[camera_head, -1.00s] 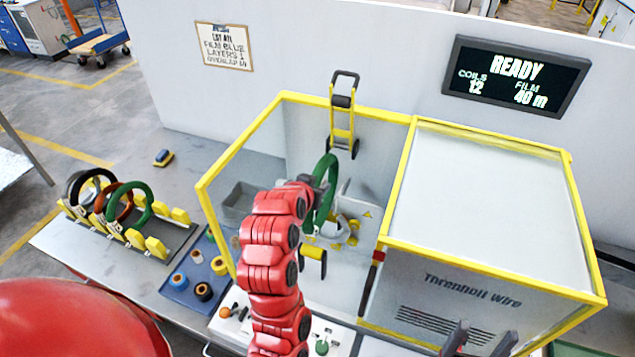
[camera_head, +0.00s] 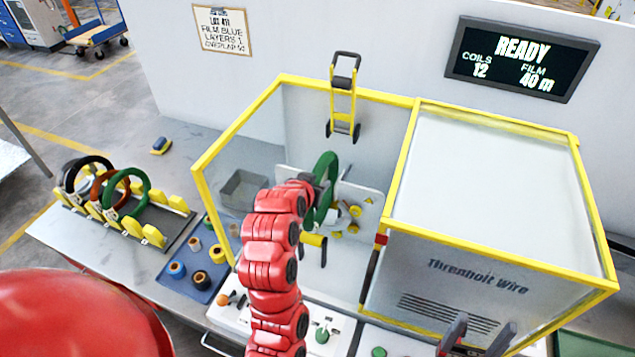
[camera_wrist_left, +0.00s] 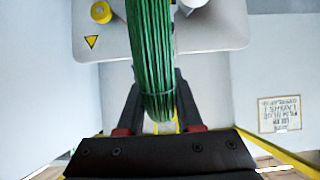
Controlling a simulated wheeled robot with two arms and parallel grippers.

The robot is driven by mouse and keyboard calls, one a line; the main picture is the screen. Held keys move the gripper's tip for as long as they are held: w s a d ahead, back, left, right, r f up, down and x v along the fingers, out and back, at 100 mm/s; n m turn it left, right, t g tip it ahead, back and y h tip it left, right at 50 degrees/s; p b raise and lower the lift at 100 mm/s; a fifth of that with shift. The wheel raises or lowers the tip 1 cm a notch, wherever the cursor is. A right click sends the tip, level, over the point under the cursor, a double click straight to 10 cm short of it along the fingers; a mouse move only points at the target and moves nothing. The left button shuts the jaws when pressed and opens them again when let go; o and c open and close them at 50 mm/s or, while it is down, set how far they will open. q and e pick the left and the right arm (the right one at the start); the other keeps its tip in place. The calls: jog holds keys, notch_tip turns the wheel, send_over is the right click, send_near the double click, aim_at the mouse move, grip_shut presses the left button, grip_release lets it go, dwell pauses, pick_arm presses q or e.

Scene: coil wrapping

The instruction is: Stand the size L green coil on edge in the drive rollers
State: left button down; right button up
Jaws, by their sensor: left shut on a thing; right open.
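A green coil (camera_head: 332,168) is upright, seen nearly edge-on, inside the yellow-framed bay in the head view. My left gripper (camera_head: 316,192) is shut on it, and the arm hides part of the hold. In the left wrist view the coil (camera_wrist_left: 150,50) stands between the two dark fingers (camera_wrist_left: 157,100). Yellow rollers (camera_head: 355,211) show on a pale plate just right of the coil. A black-and-yellow roller (camera_head: 314,241) is below it. I cannot tell whether the coil touches any roller. My right gripper (camera_head: 478,338) is open and empty at the bottom.
A rack (camera_head: 153,236) at left holds several coils, one of them green. A blue tray (camera_head: 200,285) with tape rolls lies in front of the bay. A grey bin (camera_head: 243,190) is inside it. The yellow-edged cabinet (camera_head: 470,275) closes off the right side.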

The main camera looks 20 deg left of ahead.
pick_arm(q)
jog(key=shift+f+b, duration=0.45)
jog(key=shift+f, duration=0.05)
dwell(0.4)
jog(key=shift+c, duration=2.4)
grip_release()
jog(key=shift+f, duration=0.1)
